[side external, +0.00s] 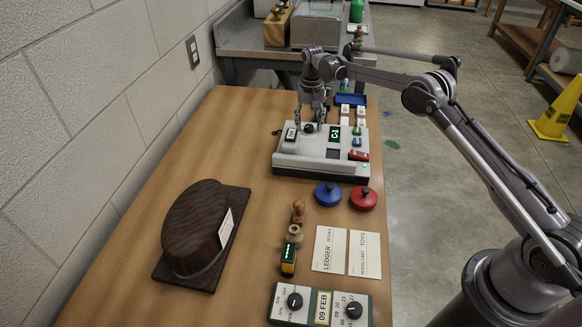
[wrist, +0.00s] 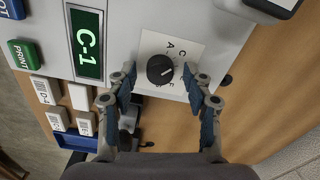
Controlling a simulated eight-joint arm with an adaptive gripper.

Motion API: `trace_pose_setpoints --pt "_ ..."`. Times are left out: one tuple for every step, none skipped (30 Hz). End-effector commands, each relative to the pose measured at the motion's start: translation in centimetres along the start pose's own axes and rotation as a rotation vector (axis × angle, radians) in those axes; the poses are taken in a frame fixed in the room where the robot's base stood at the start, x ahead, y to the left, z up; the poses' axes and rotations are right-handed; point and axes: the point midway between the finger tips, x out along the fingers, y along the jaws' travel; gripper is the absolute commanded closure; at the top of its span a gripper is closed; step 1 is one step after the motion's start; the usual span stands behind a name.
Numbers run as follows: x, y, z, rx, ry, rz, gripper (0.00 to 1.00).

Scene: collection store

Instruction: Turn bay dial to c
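The bay dial is a round black knob (wrist: 160,69) with a pale pointer mark, on a white lettered plate on the grey console (side external: 300,164). In the wrist view, letters including A and C show around it; some are hidden or hard to read. A green display beside it reads C-1 (wrist: 88,43); the display also shows in the side view (side external: 334,133). My gripper (wrist: 158,76) is open, with one finger on each side of the dial and a visible gap to each side of the knob. In the side view, my gripper (side external: 310,120) is down at the console top.
A green PRINT button (wrist: 24,54) and several white tags (wrist: 80,97) lie beside the display. Blue (side external: 328,194) and red (side external: 363,198) round pieces, cards (side external: 329,249), a date block (side external: 320,304) and a brown wooden form (side external: 197,230) occupy the near table. The table's left-middle is clear.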

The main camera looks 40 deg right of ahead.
Motion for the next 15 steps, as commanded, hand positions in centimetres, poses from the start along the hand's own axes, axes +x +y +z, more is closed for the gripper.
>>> trace_pose_setpoints --pt "0.0 0.0 0.0 0.0 -0.001 0.0 0.49" --pt "0.0 0.0 0.0 0.0 -0.001 0.0 0.49" --pt "0.0 0.0 0.0 0.0 -0.001 0.0 0.49" --pt "0.0 0.0 0.0 0.0 -0.001 0.0 0.49" --pt "-0.1 0.0 0.0 0.0 -0.001 0.0 0.49" --pt "-0.2 0.0 0.0 0.0 -0.001 0.0 0.49" --pt "-0.4 0.0 0.0 0.0 -0.001 0.0 0.49" --pt "-0.6 0.0 0.0 0.0 -0.001 0.0 0.49" --pt "-1.0 0.0 0.0 0.0 -0.001 0.0 0.49" --pt "-1.3 0.0 0.0 0.0 -0.001 0.0 0.49" --pt "-1.8 0.0 0.0 0.0 -0.001 0.0 0.49" --pt "-2.4 0.0 0.0 0.0 -0.001 0.0 0.49" --pt "-3.0 0.0 0.0 0.0 -0.001 0.0 0.49" --pt "-3.6 0.0 0.1 0.0 -0.001 0.0 0.49" --pt "-4.4 0.0 0.0 0.0 -0.001 0.0 0.49"
